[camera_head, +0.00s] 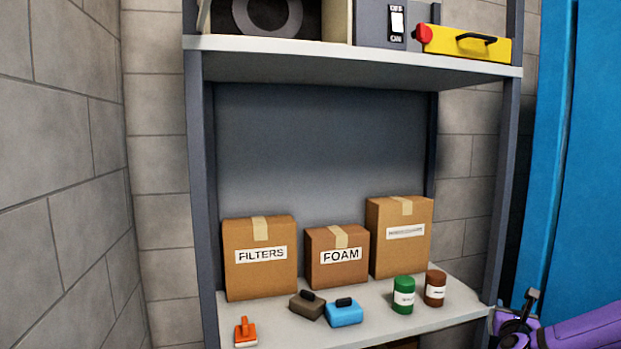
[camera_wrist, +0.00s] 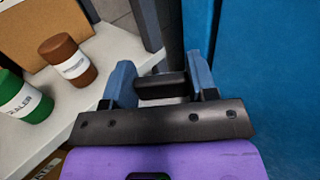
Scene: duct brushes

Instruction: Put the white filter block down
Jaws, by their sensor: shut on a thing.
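My gripper (camera_wrist: 162,80) shows in the wrist view with its two blue-grey fingers apart and a dark, handle-like piece (camera_wrist: 163,90) between them. It is shut on this piece. No white block body shows in either view; anything below the dark piece is hidden. In the head view my gripper (camera_head: 520,322) is at the lower right, beside the right end of the lower shelf (camera_head: 380,322). A grey-brown block (camera_head: 307,307) and a blue block (camera_head: 344,314), both with black handles, sit side by side on that shelf.
Boxes marked FILTERS (camera_head: 261,276) and FOAM (camera_head: 337,269) and a third box (camera_head: 400,252) stand behind. A green can (camera_head: 403,286), a brown can (camera_head: 435,279) and an orange brush (camera_head: 245,334) are on the shelf. A post (camera_head: 503,170) rises near my gripper. The front middle is clear.

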